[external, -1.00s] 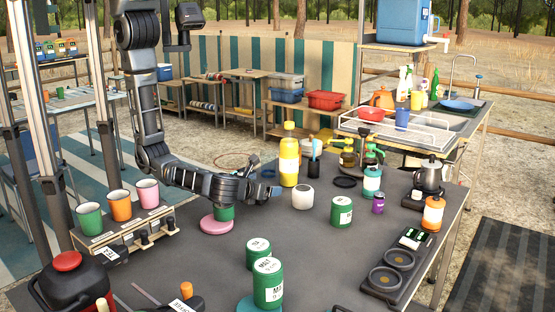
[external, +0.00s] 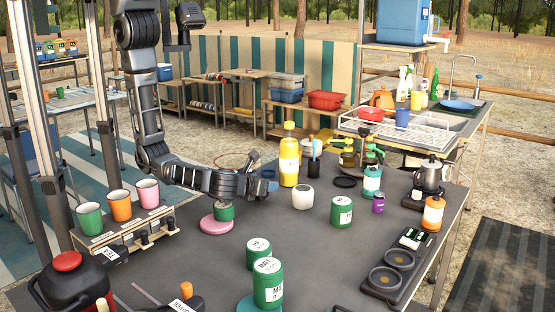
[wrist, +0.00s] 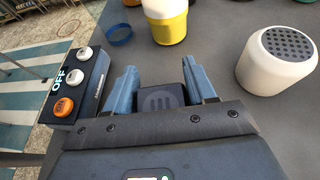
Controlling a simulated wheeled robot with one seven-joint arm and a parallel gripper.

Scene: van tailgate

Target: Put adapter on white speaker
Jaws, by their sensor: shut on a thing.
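The white speaker (external: 303,197) stands upright on the dark worktop, in front of the yellow bottle. In the wrist view the speaker (wrist: 276,62) is at the right, with a dotted dark grille on top. Much of the block is hidden by the gripper body. In the external view my gripper (external: 268,186) is low over the worktop, left of the speaker and apart from it. The adapter cannot be made out there.
The yellow bottle (external: 289,161) stands behind the speaker. A green can on a pink disc (external: 216,226) is below my forearm. Worktop in front of the speaker is clear.

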